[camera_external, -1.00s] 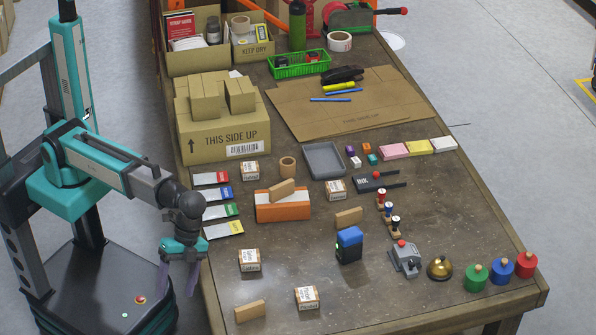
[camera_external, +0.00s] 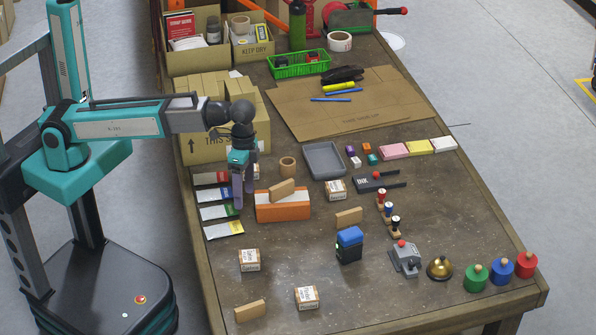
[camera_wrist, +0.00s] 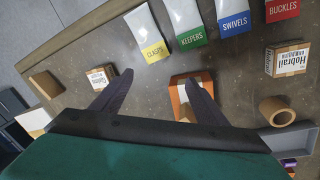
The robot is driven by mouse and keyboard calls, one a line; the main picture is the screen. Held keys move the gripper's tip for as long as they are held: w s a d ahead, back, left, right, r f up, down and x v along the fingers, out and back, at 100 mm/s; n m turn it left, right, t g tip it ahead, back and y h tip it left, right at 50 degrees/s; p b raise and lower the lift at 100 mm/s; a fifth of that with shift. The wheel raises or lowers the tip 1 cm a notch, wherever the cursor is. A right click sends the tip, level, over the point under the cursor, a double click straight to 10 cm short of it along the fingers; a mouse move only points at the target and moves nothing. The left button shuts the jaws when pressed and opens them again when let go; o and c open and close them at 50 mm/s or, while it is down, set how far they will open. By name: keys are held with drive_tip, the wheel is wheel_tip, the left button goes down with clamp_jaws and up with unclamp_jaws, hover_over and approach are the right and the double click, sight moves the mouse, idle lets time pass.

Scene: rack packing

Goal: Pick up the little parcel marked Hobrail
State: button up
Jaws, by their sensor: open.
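The little parcel marked Hobrail (camera_wrist: 288,60) is a small tan box with a white label, lying at the right of the wrist view. In the external view I take it to be the box beside the red packet (camera_external: 255,172), partly hidden behind my gripper. My gripper (camera_external: 243,205) is open and empty, pointing down above the table near the packets and the orange block. In the wrist view my gripper's fingers (camera_wrist: 158,85) stand apart, and the Hobrail parcel lies well to their right.
An orange block (camera_wrist: 184,108) with a tan block on it is close by my fingers. A cardboard ring (camera_external: 288,165) and grey tray (camera_external: 324,160) stand near the parcel. Similar boxes (camera_external: 249,260) lie elsewhere. A large carton (camera_external: 220,140) stands behind.

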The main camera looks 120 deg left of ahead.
drive_tip(key=s+a+r+n+y+p, duration=0.1)
drive_tip(key=s+a+r+n+p, duration=0.1)
drive_tip(key=s+a, duration=0.4)
drive_tip(key=s+a+r+n+p, duration=0.2)
drive_tip(key=s+a, duration=0.4)
drive_tip(key=a, duration=0.8)
drive_tip(key=shift+s+a+r+n+g+y, duration=0.2)
drive_tip(key=shift+r+n+g+y, duration=0.2)
drive_tip(key=shift+r, duration=0.35)
drive_tip(key=shift+w+f, duration=0.1)
drive_tip(key=shift+f, duration=0.05)
drive_tip(key=shift+f+p, duration=0.7)
drive_tip(key=shift+f, duration=3.45)
drive_tip(key=shift+f, duration=0.1)
drive_tip(key=shift+w+d+f+p, duration=0.15)
drive_tip(key=shift+f+p, duration=0.25)
drive_tip(key=shift+f, duration=0.25)
drive_tip(key=shift+d+f+p, duration=0.1)
drive_tip(key=shift+f+p, duration=0.25)
drive_tip(key=shift+f, duration=1.5)
